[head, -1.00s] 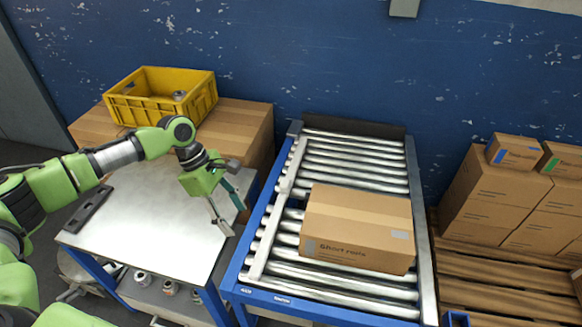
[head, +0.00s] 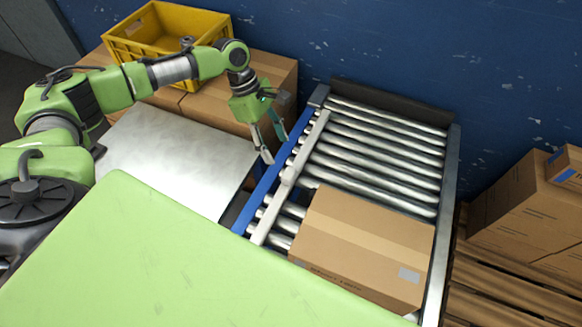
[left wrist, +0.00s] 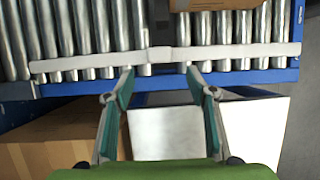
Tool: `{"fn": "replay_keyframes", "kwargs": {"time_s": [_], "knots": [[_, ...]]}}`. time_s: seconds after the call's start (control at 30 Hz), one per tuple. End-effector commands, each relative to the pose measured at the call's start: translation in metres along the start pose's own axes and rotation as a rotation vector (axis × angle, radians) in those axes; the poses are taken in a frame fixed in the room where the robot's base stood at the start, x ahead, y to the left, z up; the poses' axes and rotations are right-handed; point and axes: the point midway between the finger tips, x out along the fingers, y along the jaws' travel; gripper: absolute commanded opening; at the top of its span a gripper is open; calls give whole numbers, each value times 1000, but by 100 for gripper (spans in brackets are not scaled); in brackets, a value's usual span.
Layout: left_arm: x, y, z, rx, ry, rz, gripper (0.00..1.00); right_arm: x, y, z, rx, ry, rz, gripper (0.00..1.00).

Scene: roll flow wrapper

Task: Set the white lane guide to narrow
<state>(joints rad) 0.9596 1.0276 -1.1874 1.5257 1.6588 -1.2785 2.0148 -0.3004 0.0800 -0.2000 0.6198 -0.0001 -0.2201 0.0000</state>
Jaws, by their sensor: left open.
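The white lane guide (head: 306,145) is a long pale bar lying along the left side of the roller conveyor, with a thicker block (head: 289,175) near its middle. A gap shows between the guide and the cardboard box. My left gripper (head: 276,150) is open and empty, its fingers pointing down beside the conveyor's blue left rail. In the left wrist view the guide (left wrist: 95,62) runs across the picture, with its block (left wrist: 160,55) just ahead of the gap between the open fingertips (left wrist: 158,69). Contact cannot be told. My right gripper is not in view.
A cardboard box (head: 365,245) lies on the conveyor rollers (head: 385,150). A metal-topped table (head: 175,155) and a yellow crate (head: 160,35) on cardboard boxes are to the left. Stacked boxes (head: 535,210) stand on a pallet at right. My green body covers the lower left.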

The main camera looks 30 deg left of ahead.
Motion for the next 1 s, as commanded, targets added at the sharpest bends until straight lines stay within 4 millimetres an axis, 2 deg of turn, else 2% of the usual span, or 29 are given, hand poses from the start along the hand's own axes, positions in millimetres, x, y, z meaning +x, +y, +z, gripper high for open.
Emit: {"fn": "replay_keyframes", "kwargs": {"time_s": [0.3,0.5,0.7,0.97,1.0], "knots": [[69,0,0,1,0,-2,51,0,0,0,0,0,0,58],[100,0,1,1,-1,-1,51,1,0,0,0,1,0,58],[112,0,0,0,0,1,51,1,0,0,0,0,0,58],[113,0,0,0,0,1,51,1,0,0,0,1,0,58],[113,0,0,1,0,1,44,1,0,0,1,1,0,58]]}}
